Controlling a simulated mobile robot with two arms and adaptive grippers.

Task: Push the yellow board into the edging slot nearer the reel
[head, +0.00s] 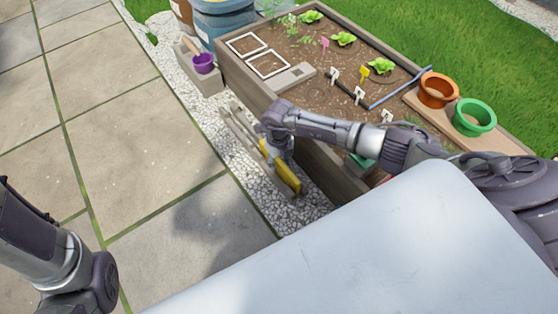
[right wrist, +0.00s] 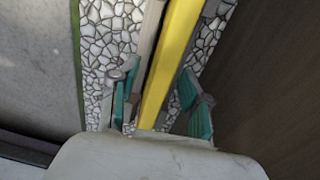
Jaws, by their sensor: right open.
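The yellow board (head: 286,174) stands on edge over the white gravel strip beside the planter box. In the right wrist view the yellow board (right wrist: 170,58) runs lengthwise between pale edging rails (right wrist: 150,38). The edging rails (head: 240,128) also show in the head view, in line with the board. I cannot tell how deep the board sits. My right gripper (head: 277,153) is over the board. In the wrist view its teal-padded fingers (right wrist: 160,106) are open, one on each side of the board. Only a link of my left arm shows; its gripper is out of view. I cannot make out the reel.
The wooden planter wall (head: 318,172) rises close to the right of the board. Orange (head: 438,90) and green (head: 474,118) pots stand at the right. The paving (head: 130,130) at left is clear.

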